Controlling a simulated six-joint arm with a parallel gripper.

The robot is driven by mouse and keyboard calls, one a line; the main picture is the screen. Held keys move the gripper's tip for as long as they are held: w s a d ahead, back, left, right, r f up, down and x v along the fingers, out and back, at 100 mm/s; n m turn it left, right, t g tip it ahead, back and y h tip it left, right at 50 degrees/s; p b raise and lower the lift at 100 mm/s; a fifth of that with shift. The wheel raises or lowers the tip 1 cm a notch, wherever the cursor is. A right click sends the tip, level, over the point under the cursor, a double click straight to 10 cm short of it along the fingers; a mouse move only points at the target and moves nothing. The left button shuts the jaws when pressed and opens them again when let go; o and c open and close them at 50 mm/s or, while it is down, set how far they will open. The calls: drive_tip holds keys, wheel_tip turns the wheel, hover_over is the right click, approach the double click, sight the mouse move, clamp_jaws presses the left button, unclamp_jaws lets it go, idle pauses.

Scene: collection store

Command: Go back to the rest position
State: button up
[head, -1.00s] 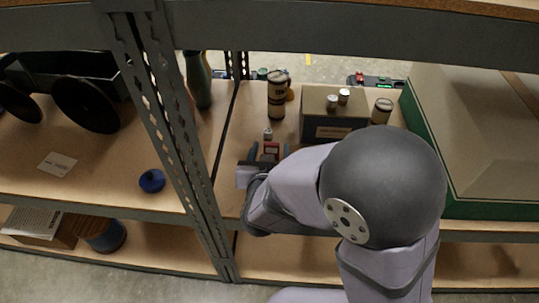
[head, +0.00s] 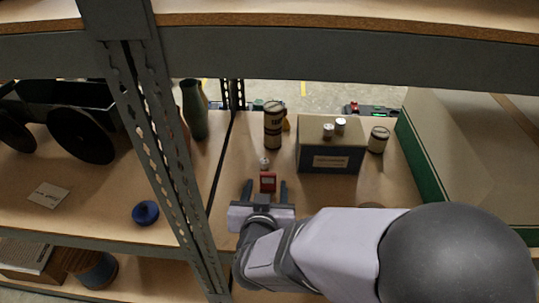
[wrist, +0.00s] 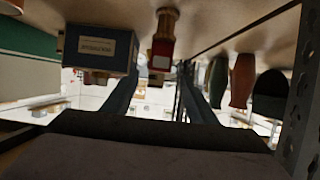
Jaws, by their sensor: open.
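My gripper (head: 265,190) is over the front part of the middle shelf, its two fingers spread and pointing inward. A small red object with a pale face (head: 268,182) shows between the fingertips in the head view. I see nothing held. In the wrist view, which looks upside down, the fingers of my gripper (wrist: 160,90) stand apart and the red object (wrist: 162,52) shows between and beyond them. I cannot tell how far beyond.
Behind stand a small silver tin (head: 264,162), a tall labelled can (head: 273,125), a dark box (head: 330,158) with tins on top and a pale can (head: 378,140). A grey upright (head: 165,150) rises at left. A shelf beam (head: 340,62) crosses above. A green-edged case (head: 420,160) is right.

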drive_tip(key=s+d+r+g+p, duration=0.4)
drive_tip(key=s+d+g+p, duration=0.2)
drive_tip(key=d+p, duration=0.3)
drive_tip(key=s+d+r+g+p, duration=0.5)
drive_tip(key=s+d+g+p, duration=0.2)
drive_tip(key=s+d+p, duration=0.2)
drive_tip(key=shift+s+d+g+p, duration=0.25)
drive_tip(key=shift+d+p, duration=0.2)
drive_tip(key=shift+p, duration=0.5)
